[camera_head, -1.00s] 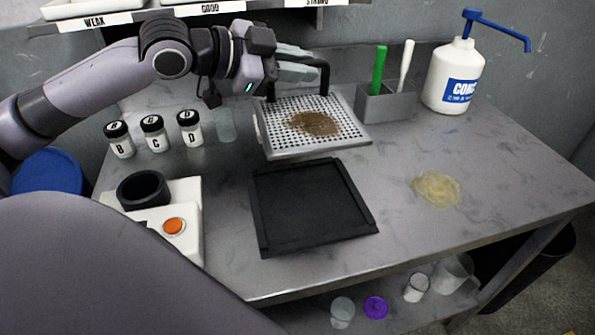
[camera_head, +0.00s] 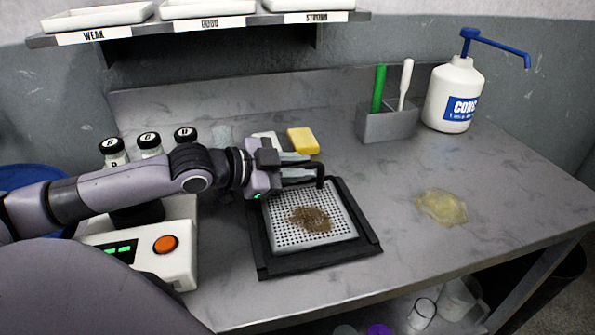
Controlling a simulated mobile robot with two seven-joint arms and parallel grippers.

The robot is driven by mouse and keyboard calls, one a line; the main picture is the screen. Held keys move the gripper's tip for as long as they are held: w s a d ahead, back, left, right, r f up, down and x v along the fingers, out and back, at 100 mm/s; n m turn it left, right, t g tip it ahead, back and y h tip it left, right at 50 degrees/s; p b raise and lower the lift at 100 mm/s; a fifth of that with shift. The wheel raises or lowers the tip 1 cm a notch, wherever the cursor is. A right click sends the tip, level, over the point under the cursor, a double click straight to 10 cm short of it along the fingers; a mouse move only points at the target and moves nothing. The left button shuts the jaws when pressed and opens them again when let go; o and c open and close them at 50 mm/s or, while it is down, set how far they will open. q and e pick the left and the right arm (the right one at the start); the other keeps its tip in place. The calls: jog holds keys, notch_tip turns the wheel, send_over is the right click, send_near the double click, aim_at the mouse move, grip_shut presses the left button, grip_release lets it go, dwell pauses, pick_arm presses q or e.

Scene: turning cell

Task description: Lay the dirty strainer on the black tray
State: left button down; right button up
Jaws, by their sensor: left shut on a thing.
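The dirty strainer (camera_head: 340,229) is a light grey perforated square plate with a brown smear in its middle. It is over the black tray (camera_head: 372,249), within the tray's rim as seen from above. I cannot tell whether it touches the tray floor or hangs just above it. My left gripper (camera_head: 312,176) is at the strainer's far edge, shut on its dark handle. The fingers hide part of that edge. My right gripper is not in the head view.
A yellow sponge (camera_head: 303,141) lies behind my left gripper. A grey holder (camera_head: 388,124) with green and white tools and a pump bottle (camera_head: 453,96) stand at the back. A yellowish patch (camera_head: 441,206) is at right. A device with an orange button (camera_head: 165,244) stands at left.

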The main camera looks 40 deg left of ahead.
aim_at(276, 199)
pick_arm(q)
jog(key=shift+f, duration=0.35)
jog(key=c, duration=1)
grip_release()
jog(key=shift+c, duration=0.2)
jog(key=shift+s, duration=0.1)
jog(key=shift+s+a+r, duration=0.1)
jog(key=shift+s+a, duration=0.2)
jog(key=shift+s+a+r, duration=0.2)
jog(key=shift+s+r, duration=0.1)
jog(key=shift+s, duration=0.35)
jog(key=shift+p+v, duration=1)
jog(key=shift+v, duration=0.2)
jog(key=shift+p+v, duration=1.3)
jog(key=shift+p, duration=0.25)
jog(key=shift+r, duration=0.15)
